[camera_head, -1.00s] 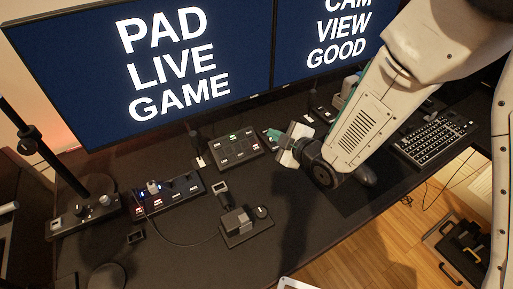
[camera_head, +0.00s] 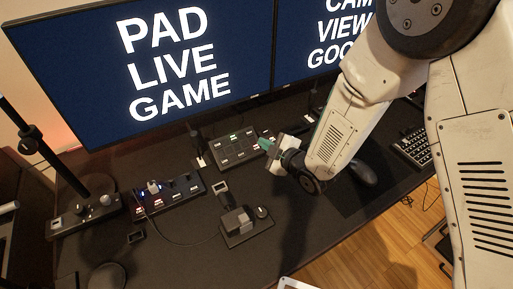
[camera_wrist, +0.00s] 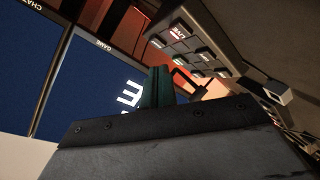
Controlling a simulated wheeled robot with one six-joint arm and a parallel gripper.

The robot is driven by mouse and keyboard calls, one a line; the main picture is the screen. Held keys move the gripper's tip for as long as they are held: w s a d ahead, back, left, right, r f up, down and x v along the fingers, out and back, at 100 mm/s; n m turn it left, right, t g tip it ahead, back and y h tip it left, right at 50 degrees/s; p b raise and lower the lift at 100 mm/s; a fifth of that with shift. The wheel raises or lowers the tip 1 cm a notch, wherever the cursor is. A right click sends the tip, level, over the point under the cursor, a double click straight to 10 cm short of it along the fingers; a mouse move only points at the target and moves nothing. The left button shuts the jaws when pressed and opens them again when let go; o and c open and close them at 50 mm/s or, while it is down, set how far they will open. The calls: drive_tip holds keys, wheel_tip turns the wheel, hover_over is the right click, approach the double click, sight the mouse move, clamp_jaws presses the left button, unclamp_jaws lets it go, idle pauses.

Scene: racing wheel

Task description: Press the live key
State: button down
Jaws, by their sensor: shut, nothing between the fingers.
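The key pad (camera_head: 236,151) is a dark block with several keys on the desk below the left monitor. One of its keys glows green in the head view. In the wrist view the pad (camera_wrist: 218,48) is tilted at top right, and a lit red-white key (camera_wrist: 178,34) on it appears to read LIVE, upside down. My gripper (camera_head: 265,144) has teal fingertips, shut and empty, by the pad's right end. In the wrist view the fingertips (camera_wrist: 158,86) are below and left of the pad. Contact with the pad cannot be made out.
Two monitors (camera_head: 140,60) stand behind the desk (camera_head: 180,235). A second control box (camera_head: 170,194) with lit keys lies left of the pad. A small device (camera_head: 240,222) sits in front. A mouse (camera_head: 362,172) and keyboard (camera_head: 415,147) are on the right.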

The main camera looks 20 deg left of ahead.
drive_tip(key=shift+w+a+f, duration=0.2)
drive_tip(key=shift+f, duration=0.3)
drive_tip(key=shift+w+a+f, duration=0.15)
drive_tip(key=shift+a+f, duration=0.05)
drive_tip(key=shift+f, duration=0.25)
drive_tip(key=shift+w+a+f, duration=0.2)
drive_tip(key=shift+f, duration=0.3)
idle(1.0)
drive_tip(key=shift+w+a+f, duration=0.1)
drive_tip(key=shift+a+f, duration=0.05)
drive_tip(key=shift+f, duration=0.2)
drive_tip(key=shift+w+a+f, duration=0.15)
drive_tip(key=shift+f, duration=0.2)
idle(0.6)
idle(0.3)
drive_tip(key=shift+s+d+r, duration=0.3)
drive_tip(key=shift+d+r, duration=0.05)
drive_tip(key=shift+r, duration=0.35)
drive_tip(key=shift+r, duration=0.1)
drive_tip(key=shift+s+d+r, duration=0.25)
drive_tip(key=shift+d+r, duration=0.05)
drive_tip(key=shift+r, duration=0.4)
drive_tip(key=shift+s+d+r, duration=0.3)
drive_tip(key=shift+r, duration=0.4)
drive_tip(key=shift+s+d+r, duration=0.25)
drive_tip(key=shift+d+r, duration=0.05)
drive_tip(key=shift+r, duration=0.4)
